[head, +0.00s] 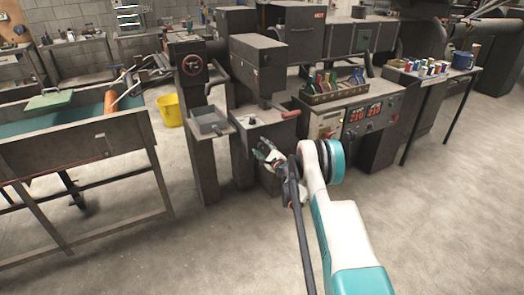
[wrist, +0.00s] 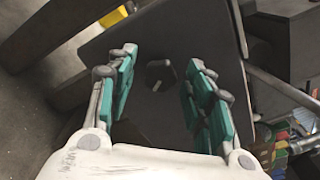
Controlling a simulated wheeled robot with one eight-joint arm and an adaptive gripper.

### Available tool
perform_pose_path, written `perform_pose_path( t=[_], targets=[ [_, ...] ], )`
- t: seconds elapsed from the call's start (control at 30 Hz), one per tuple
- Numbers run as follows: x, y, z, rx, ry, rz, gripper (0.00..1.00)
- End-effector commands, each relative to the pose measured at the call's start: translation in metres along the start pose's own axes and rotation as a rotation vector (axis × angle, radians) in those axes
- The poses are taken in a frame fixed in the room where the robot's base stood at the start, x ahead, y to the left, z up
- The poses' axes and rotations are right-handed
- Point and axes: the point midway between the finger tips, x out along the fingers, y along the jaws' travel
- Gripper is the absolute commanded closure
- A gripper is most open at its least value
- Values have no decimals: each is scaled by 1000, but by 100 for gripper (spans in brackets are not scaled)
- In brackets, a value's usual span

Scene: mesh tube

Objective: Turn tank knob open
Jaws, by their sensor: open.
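A small round black knob (wrist: 160,75) with a pale pointer line sits on a flat dark panel (wrist: 205,30) in the wrist view. My gripper (wrist: 162,60) is open, with one teal-padded finger on each side of the knob in that view. The fingers appear apart from the knob, and nothing is between them but the view of it. How far the fingertips are from the panel is hard to tell. In the head view my gripper (head: 266,152) is in front of the dark machine's lower part, and the arm hides much of that area.
The dark machine (head: 262,65) has a grey tray (head: 209,122) to its left. A control cabinet (head: 362,115) with red displays and coloured levers stands to the right. A yellow bucket (head: 170,110) is on the floor behind. The floor at front right is clear.

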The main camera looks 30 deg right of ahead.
Motion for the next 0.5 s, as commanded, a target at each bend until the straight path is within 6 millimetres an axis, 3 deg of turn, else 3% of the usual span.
perform_pose_path(
  t=[0.37,0.5],
  targets=[
    [5,0,0,0,0,0,53],
    [5,0,0,0,0,0,84]
  ],
)
